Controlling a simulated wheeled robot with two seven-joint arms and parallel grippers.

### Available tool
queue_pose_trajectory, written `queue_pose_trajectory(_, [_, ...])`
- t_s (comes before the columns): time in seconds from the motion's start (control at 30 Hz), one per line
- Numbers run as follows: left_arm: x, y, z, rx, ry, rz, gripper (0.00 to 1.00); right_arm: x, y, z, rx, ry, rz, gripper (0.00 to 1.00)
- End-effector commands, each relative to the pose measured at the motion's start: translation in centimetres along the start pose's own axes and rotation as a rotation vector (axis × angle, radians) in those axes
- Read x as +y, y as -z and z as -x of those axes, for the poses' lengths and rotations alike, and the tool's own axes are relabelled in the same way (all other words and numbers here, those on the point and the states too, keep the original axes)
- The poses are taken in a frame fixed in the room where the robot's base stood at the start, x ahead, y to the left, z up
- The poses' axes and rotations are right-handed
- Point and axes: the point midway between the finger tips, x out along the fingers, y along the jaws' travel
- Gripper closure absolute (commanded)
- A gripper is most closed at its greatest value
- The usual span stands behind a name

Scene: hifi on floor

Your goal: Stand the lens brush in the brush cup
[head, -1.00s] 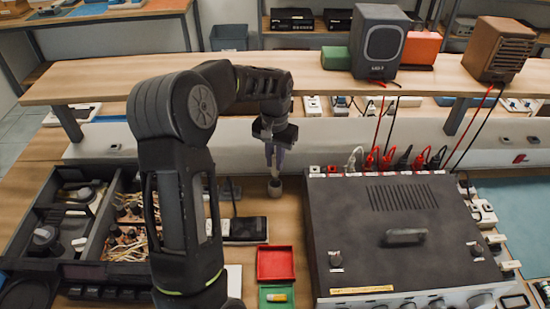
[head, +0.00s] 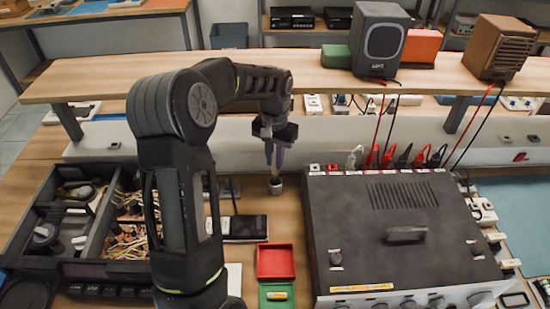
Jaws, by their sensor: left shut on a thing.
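My left gripper (head: 274,158) points down over the workbench, left of the large dark hi-fi unit. It is shut on the lens brush (head: 275,174), of which only a small part shows below the fingertips. The brush cup (head: 275,186) is a small grey cup on the bench directly below. The brush looks upright, with its lower end at the cup's mouth. I cannot tell how deep it sits inside. My right gripper is not in view.
The hi-fi unit (head: 400,235) with red and black plugs along its back stands close on the right. A red tray (head: 276,261) and a green tray (head: 277,295) lie in front. A divided parts box (head: 75,268) is at left. A wooden shelf (head: 290,79) spans behind.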

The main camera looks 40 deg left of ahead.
Motion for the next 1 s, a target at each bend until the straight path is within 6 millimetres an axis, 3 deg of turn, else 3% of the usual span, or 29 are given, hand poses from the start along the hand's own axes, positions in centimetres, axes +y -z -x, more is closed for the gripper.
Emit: queue_pose_trajectory(1.0, [0.0, 0.0, -1.2, -0.001, 0.000, 0.000, 1.00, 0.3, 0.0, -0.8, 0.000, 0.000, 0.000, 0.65])
